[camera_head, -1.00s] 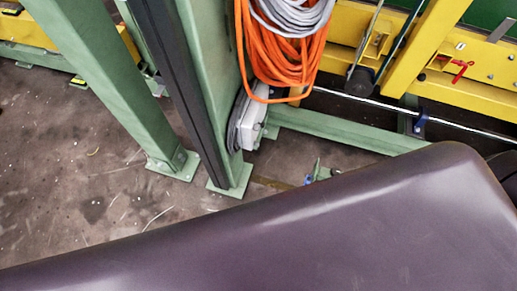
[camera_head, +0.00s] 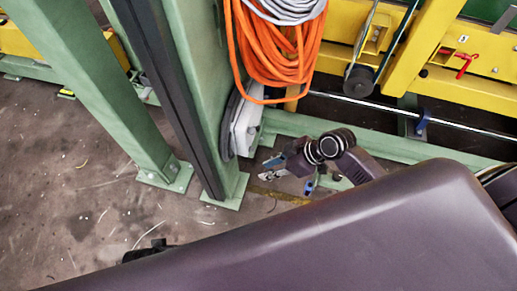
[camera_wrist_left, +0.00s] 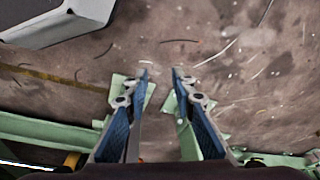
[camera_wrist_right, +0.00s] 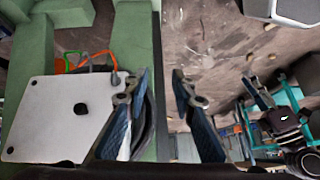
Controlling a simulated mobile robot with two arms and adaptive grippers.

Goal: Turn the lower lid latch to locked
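A pale grey plate (camera_wrist_right: 52,122) with a black knob (camera_wrist_right: 80,109) fills the left of the right wrist view. I cannot tell whether this knob is the lower lid latch, or how it is turned. In the head view a pale grey box (camera_head: 246,127) is on the green post, seen edge-on. My right gripper (camera_head: 270,169) is just below and right of that box, apart from it. In its wrist view its fingers (camera_wrist_right: 160,74) are open and empty, beside the plate's right edge. My left gripper (camera_wrist_left: 161,74) is open and empty over the floor.
Green posts (camera_head: 100,90) stand at the left. An orange cable coil (camera_head: 270,55) hangs above the box. A low green beam (camera_head: 390,145) and yellow frame (camera_head: 470,85) run across the right. Bare floor (camera_head: 60,200) lies at the left.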

